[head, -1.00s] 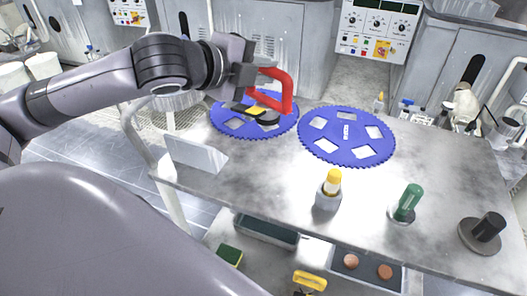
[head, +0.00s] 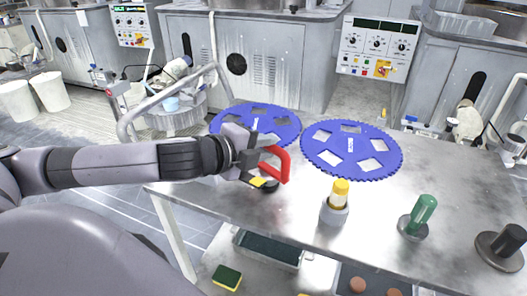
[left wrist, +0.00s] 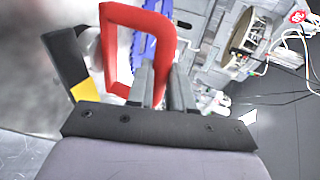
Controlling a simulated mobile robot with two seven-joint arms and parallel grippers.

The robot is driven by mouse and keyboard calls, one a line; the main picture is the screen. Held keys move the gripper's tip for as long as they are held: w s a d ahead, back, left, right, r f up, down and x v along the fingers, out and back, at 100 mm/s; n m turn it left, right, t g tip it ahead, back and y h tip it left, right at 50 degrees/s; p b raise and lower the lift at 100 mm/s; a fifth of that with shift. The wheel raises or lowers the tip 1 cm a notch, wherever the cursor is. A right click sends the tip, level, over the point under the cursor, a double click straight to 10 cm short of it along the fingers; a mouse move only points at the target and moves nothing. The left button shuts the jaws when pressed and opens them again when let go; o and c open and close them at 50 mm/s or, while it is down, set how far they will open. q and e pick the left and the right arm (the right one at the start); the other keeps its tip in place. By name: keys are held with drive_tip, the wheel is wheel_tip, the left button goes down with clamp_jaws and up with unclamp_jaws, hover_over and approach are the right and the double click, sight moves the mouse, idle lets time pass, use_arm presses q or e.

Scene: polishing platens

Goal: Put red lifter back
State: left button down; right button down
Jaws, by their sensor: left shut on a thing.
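The red lifter (head: 283,163) has a red loop handle over a dark base with a yellow patch. My left gripper (head: 262,164) is shut on its handle, over the front left part of the steel table (head: 300,210). I cannot tell whether the base touches the table. In the left wrist view the red handle (left wrist: 152,18) passes by the gripper fingers (left wrist: 160,80), with a black and yellow part at the left. My right gripper is not in view.
Two blue toothed discs (head: 255,119) (head: 351,150) lie behind the lifter. A yellow-topped holder (head: 335,205), a green-handled tool (head: 418,218) and a black-handled disc (head: 503,247) stand along the front. A lower shelf holds a dark tray (head: 268,248) and a sponge (head: 227,278).

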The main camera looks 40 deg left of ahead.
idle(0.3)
use_arm(q)
drive_tip(key=shift+f, duration=0.15)
drive_tip(key=c, duration=1)
unclamp_jaws()
drive_tip(key=shift+f, duration=0.2)
drive_tip(key=shift+s+r, duration=0.1)
drive_tip(key=shift+r, duration=0.05)
